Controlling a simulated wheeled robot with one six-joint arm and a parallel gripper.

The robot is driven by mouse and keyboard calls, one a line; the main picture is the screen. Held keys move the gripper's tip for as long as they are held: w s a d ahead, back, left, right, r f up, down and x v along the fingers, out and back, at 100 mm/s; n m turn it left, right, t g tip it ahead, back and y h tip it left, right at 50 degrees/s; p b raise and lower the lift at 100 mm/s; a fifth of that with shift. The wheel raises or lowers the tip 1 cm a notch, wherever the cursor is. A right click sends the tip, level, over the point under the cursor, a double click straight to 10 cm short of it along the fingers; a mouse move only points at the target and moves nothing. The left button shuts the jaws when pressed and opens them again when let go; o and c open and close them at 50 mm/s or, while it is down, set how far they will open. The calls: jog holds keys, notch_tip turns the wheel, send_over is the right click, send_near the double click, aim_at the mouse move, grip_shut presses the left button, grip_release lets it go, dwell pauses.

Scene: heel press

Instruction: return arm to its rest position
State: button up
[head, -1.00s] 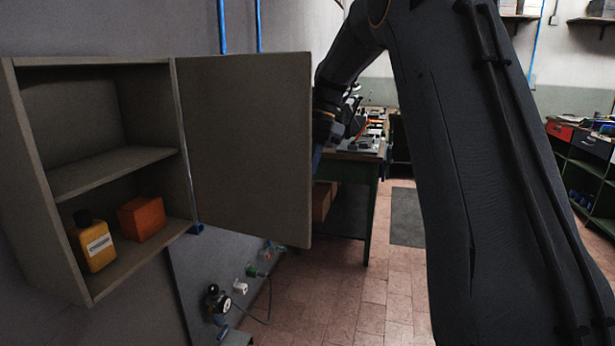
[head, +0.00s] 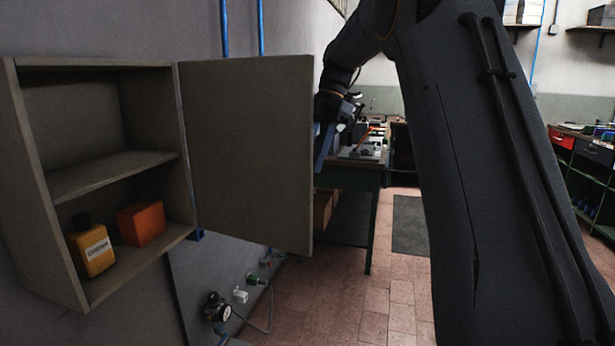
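My arm rises large across the right of the head view and bends over at the top. My gripper (head: 322,142) hangs at the arm's far end, just past the free edge of the open cabinet door. Part of it is behind or right at that edge, and whether its fingers are open or shut is not clear. I see nothing held in it. The wall cabinet (head: 110,185) stands open at the left, its door (head: 245,150) swung out to the right.
A yellow bottle (head: 93,251) and an orange box (head: 141,223) stand on the cabinet's lower shelf. A green workbench (head: 345,180) with clutter is behind my gripper. Valves and a hose (head: 217,307) are low on the wall. The tiled floor (head: 370,300) is open, with a dark mat (head: 409,225).

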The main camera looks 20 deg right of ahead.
jog(key=shift+v, duration=0.95)
jog(key=s+d+f+m+t+h+p, duration=0.1)
jog(key=s+d+f+m+h, duration=0.15)
jog(key=s+f, duration=0.4)
jog(key=s+d+f+m+h+p, duration=0.1)
jog(key=s+f+m+h+p, duration=0.1)
jog(key=s+f+m, duration=0.4)
jog(key=s+a+f+m+t+b, duration=0.1)
jog(key=s+a+f+m, duration=0.2)
jog(key=s+f+m, duration=0.4)
jog(key=s+a+f+m+b, duration=0.2)
jog(key=s+a+f+m, duration=0.2)
jog(key=s+f+m, duration=0.3)
jog(key=shift+s+f+t, duration=0.4)
jog(key=shift+s+f, duration=0.25)
jog(key=shift+s, duration=0.55)
jog(key=shift+m, duration=0.25)
